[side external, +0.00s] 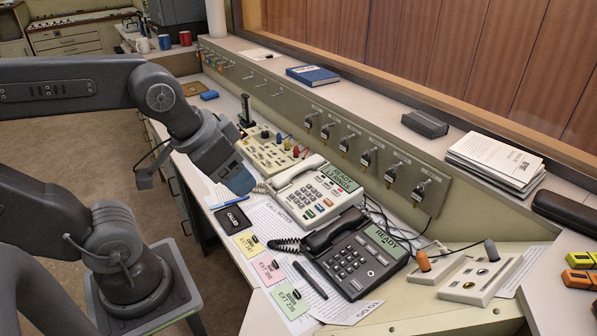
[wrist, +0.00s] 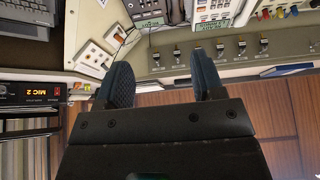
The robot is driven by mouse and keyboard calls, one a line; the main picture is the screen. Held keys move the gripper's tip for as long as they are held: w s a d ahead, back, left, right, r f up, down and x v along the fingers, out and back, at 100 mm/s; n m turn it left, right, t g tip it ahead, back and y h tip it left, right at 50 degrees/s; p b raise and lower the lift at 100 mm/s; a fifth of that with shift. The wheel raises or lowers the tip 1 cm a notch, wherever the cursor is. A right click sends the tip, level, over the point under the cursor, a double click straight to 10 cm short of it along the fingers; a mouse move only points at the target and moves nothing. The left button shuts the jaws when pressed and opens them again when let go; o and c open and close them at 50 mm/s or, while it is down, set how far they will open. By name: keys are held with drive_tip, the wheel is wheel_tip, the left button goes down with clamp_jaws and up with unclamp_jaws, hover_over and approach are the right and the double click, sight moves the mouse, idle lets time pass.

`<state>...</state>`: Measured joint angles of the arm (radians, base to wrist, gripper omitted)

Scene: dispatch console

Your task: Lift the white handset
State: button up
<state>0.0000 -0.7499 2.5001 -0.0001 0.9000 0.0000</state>
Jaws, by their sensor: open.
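The white handset (side external: 297,170) lies on the left side of the white desk phone (side external: 325,201), with its coiled cord at the lower left. My gripper (side external: 240,181) is to the left of the handset in the side view, apart from it and above the desk. In the wrist view, my gripper's two fingers (wrist: 163,78) are spread, with nothing between them. The wrist view shows part of the white phone (wrist: 212,12) at the top edge. I cannot make out the white handset there.
A black phone (side external: 362,257) with its own handset stands in front of the white one. A beige switch panel (side external: 268,152) is behind my gripper. A row of keys and toggles (side external: 367,157) lines the raised ledge. Colored notes (side external: 268,268) and a pen (side external: 310,280) lie in front.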

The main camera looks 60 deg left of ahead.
drive_tip(key=g, duration=0.1)
hover_over(297, 166)
drive_tip(key=s, duration=0.3)
wheel_tip(297, 166, down, 24)
drive_tip(key=shift+w+f, duration=0.1)
drive_tip(key=shift+w, duration=0.05)
drive_tip(key=x, duration=0.5)
drive_tip(key=shift+w+d+f, duration=0.1)
drive_tip(key=shift+w+f, duration=0.15)
drive_tip(key=shift+w, duration=0.15)
drive_tip(key=shift+f, duration=0.25)
